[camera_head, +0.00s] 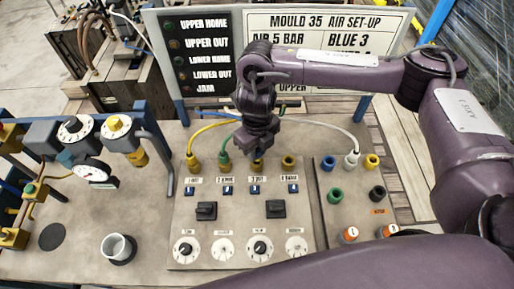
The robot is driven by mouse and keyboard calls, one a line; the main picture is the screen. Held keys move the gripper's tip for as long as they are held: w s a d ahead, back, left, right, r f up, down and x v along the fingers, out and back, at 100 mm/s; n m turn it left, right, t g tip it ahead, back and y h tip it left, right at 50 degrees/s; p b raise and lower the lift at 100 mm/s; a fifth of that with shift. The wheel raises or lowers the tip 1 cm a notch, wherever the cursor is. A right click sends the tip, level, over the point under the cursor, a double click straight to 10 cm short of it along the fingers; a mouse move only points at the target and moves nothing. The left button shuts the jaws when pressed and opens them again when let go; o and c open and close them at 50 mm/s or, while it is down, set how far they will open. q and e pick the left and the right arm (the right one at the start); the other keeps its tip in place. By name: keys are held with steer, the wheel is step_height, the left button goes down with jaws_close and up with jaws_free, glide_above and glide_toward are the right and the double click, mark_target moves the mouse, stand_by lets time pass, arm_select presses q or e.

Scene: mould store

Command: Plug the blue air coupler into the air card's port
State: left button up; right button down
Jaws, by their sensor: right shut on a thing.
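The air card (327,22) is the white board headed "MOULD 35 AIR SET-UP" at the back, reading "AIR 5 BAR" and "BLUE 3"; my right arm hides its lower lines. My right gripper (257,150) points down over the third port (258,164) in the panel's row, whose yellow ring partly shows beneath the fingers. The gripper is shut on the blue air coupler, which the fingers mostly hide; I cannot tell whether it sits in the port. A yellow coupler (193,161) and a green coupler (225,159) stand in the two ports to the left. My left gripper is not in view.
The fourth port (288,161) is empty. A white coupler (351,159) stands on the right-hand panel. Switches and knobs fill the front of the panel (240,207). A gauge (90,172), regulators and a grey cup (118,248) stand on the left. Hoses arch behind the ports.

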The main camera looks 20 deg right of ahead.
steer(key=shift+f, duration=0.1)
stand_by(0.3)
steer(key=shift+f+b, duration=0.85)
steer(key=shift+f, duration=0.15)
stand_by(1.3)
steer(key=c, duration=0.7)
jaws_free()
steer(key=shift+c, duration=0.2)
steer(key=shift+r, duration=0.1)
step_height(320, 180, up, 7)
steer(key=p, duration=0.7)
steer(key=shift+r, duration=0.2)
steer(key=shift+s+f, duration=0.15)
